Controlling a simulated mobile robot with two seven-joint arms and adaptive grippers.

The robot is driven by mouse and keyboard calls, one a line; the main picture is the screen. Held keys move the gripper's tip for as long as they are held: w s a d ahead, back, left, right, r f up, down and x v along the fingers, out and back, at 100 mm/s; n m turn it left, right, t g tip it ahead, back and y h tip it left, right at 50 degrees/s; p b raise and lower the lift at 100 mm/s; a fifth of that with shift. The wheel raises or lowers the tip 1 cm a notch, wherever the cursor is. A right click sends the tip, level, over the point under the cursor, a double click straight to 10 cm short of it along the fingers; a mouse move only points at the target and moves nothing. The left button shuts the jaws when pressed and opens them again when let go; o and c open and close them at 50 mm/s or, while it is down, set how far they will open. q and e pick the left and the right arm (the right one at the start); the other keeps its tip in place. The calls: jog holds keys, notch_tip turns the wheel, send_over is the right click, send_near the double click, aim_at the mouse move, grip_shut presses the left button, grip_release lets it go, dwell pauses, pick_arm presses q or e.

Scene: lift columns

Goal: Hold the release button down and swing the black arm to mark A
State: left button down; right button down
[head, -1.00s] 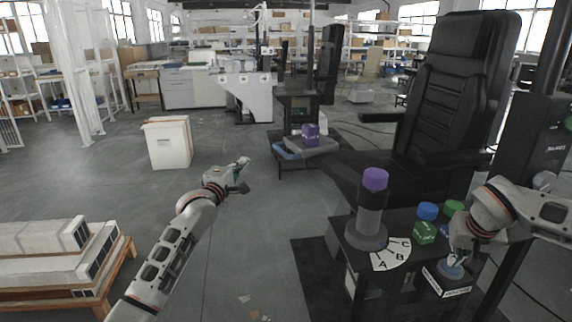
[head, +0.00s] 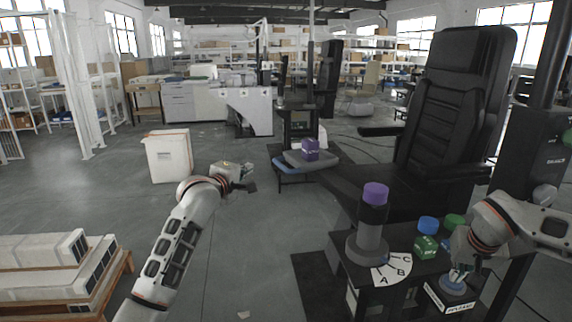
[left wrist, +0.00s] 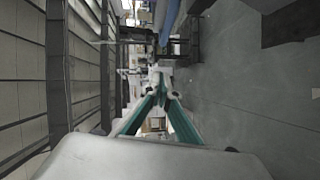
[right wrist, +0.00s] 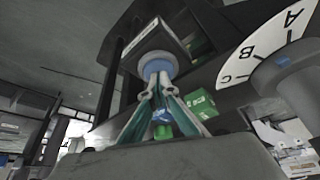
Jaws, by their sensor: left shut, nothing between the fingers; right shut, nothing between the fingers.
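The release button (head: 455,283) is a blue round button on a black box with a white label, at the front right of a small black table. My right gripper (head: 457,272) is shut and empty, its fingertips at the button's top. The right wrist view shows the blue button (right wrist: 157,68) at the closed tips; how far it is pressed I cannot tell. A white dial (head: 390,268) marked A, B, C lies beside a grey round base with a dark purple-capped post (head: 372,215). I cannot make out the black arm clearly. My left gripper (head: 247,172) is shut and empty over open floor, left of the table.
A black chair (head: 455,110) stands behind the table. A purple block (head: 310,150) sits on a grey platform further back.

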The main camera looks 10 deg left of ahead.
pick_arm(q)
send_near(276, 160)
jog(key=w+a, duration=0.4)
pick_arm(e)
jog(key=shift+f, duration=0.15)
pick_arm(q)
jog(key=shift+w+d+f, duration=0.35)
jog(key=shift+w+d, duration=0.3)
jog(key=shift+d, duration=0.05)
jog(key=shift+w+d+f, duration=0.4)
jog(key=shift+w+d, duration=0.25)
jog(key=shift+w, duration=0.05)
jog(key=shift+w+d+r, duration=0.1)
jog(key=shift+w+d, duration=0.1)
jog(key=shift+w, duration=0.35)
jog(key=shift+w+d+r, duration=0.1)
jog(key=shift+w+d, duration=0.1)
jog(key=shift+w, duration=0.4)
jog(key=shift+w+d+f, duration=0.15)
jog(key=shift+w+d, duration=0.5)
jog(key=shift+d, duration=0.05)
jog(key=shift+a, duration=0.1)
